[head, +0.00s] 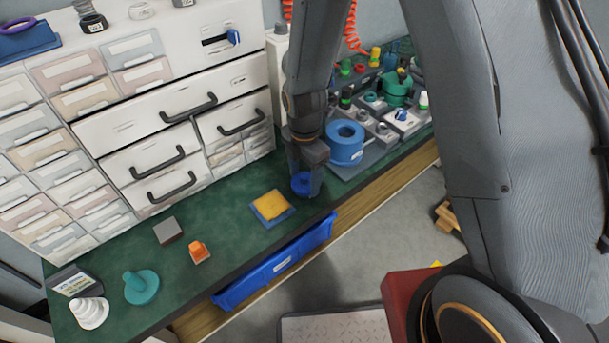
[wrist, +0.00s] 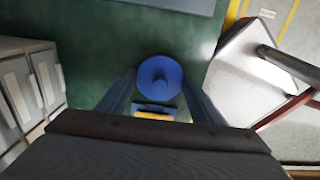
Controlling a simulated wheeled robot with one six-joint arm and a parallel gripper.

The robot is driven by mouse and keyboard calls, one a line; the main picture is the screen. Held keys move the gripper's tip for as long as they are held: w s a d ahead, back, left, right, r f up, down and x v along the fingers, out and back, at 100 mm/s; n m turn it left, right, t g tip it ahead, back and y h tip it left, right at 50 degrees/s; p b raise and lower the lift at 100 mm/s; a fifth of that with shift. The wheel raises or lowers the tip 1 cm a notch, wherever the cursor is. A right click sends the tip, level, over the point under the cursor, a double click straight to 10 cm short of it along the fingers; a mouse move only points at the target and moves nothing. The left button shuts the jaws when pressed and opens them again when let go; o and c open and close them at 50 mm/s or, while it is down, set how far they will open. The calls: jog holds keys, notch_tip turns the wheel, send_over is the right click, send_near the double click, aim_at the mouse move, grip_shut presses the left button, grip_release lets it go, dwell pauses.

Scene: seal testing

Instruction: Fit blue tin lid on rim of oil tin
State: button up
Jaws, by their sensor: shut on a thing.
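My gripper (head: 307,187) points down over the green bench and is shut on the blue tin lid (head: 301,183). The lid also shows in the wrist view (wrist: 159,77) as a round blue disc with a raised centre, between the two fingers. A blue cylinder (head: 345,152) with a ring-shaped top and a dark central opening, which looks like the oil tin, stands upright on a grey base to the right of my gripper. The lid is apart from it. I cannot tell the exact gap between lid and bench.
A yellow pad in a blue tray (head: 288,216) lies left of my gripper. A grey block (head: 168,231), an orange piece (head: 198,251) and a teal stand (head: 141,288) are farther left. White drawers (head: 165,135) line the back. Several fittings crowd the right end.

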aim_at(305, 176)
jog(key=shift+f, duration=0.3)
jog(key=o, duration=1.1)
notch_tip(305, 176, up, 7)
jog(key=p, duration=0.5)
